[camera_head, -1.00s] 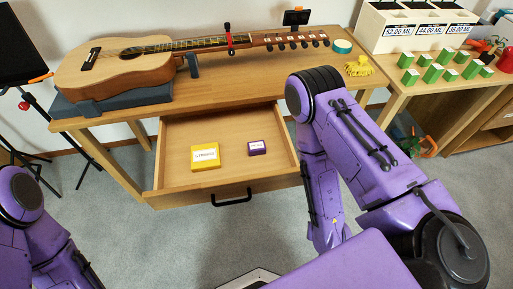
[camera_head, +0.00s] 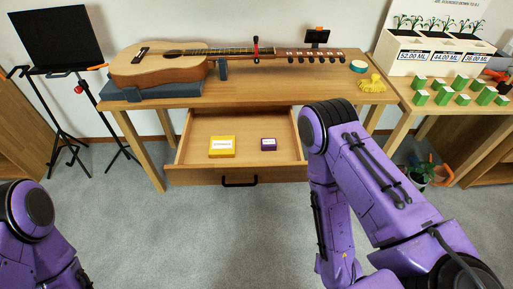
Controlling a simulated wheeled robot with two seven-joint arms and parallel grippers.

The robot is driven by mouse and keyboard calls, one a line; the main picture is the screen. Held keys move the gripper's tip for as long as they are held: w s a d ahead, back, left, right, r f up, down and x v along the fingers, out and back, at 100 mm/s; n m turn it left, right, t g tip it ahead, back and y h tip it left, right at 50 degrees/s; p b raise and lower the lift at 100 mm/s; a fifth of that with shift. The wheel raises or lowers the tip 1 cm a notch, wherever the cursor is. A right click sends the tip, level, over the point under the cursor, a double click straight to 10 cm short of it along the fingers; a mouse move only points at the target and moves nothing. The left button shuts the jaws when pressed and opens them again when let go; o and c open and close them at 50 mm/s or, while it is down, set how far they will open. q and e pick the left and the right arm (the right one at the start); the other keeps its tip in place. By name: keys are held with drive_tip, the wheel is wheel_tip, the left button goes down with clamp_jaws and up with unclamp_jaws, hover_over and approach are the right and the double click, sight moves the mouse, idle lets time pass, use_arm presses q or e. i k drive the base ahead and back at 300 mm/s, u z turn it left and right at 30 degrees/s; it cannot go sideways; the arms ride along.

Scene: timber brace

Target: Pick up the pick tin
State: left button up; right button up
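A small purple box with a pale label (camera_head: 268,144), which looks like the pick tin, lies in the open drawer (camera_head: 240,172) under the wooden table. A yellow box (camera_head: 222,147) with a white label lies to its left, apart from it. My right arm comes in at the right of the drawer and my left arm stands at the lower left corner. Neither gripper's fingers can be seen in the head view, and neither arm touches the boxes.
An acoustic guitar (camera_head: 164,63) rests on supports on the table (camera_head: 300,92), with a yellow brush (camera_head: 372,84) and a teal roll (camera_head: 358,66) at the right. A music stand (camera_head: 58,38) is at the left. Several green blocks (camera_head: 463,82) sit on a side table. Carpet in front is clear.

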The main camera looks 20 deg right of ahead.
sight(267, 143)
drive_tip(key=u, duration=1.9)
drive_tip(key=i, duration=1.4)
drive_tip(key=z, duration=3.6)
